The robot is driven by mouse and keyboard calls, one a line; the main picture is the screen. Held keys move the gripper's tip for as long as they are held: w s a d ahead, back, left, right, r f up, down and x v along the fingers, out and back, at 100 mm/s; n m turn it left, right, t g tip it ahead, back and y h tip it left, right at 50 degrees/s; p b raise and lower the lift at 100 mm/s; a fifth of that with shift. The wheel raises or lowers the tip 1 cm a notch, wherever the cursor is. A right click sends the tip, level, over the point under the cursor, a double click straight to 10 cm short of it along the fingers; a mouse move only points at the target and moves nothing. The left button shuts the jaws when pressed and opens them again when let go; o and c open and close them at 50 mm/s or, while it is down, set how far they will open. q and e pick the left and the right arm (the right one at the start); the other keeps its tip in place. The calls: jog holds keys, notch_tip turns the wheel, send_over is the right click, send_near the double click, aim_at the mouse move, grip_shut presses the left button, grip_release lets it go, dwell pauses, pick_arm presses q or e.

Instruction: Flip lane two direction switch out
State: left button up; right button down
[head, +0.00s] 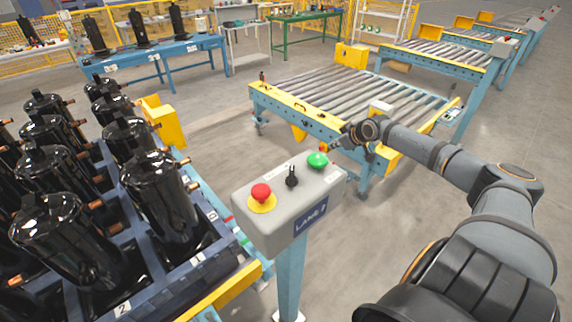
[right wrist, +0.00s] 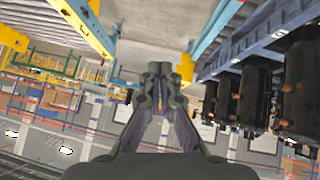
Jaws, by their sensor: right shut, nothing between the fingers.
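The grey control box (head: 278,210) marked LANE 2 stands on a light blue post in the lower middle of the head view. On its top are a red mushroom button (head: 261,193) on a yellow ring, a black selector switch (head: 291,178) and a green button (head: 317,160). The switch's exact setting is too small to read. My right gripper (head: 328,147) is beyond and just above the green end of the box, apart from the switch. In the right wrist view its fingers (right wrist: 160,72) are closed together and empty. My left gripper is not in view.
Black compressors (head: 148,185) stand on a dark pallet (head: 205,240) left of the box. A roller conveyor (head: 345,95) with a blue and yellow frame lies behind it. Blue and green tables stand farther back. Open grey floor lies between the box and the conveyor.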

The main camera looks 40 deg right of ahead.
jog(key=w+a+r+n+y, duration=0.2)
jog(key=a+r, duration=0.5)
jog(key=r, duration=0.4)
jog(key=s+a+r+n+g+y+p, duration=0.2)
jog(key=s+a+r+n+g, duration=0.15)
jog(key=a+r, duration=0.85)
jog(key=s+a+n+g, duration=0.2)
jog(key=s+a+g, duration=0.1)
jog(key=s+a, duration=0.6)
jog(key=a, duration=0.3)
jog(key=shift+s+f, duration=0.3)
jog(key=shift+s, duration=0.1)
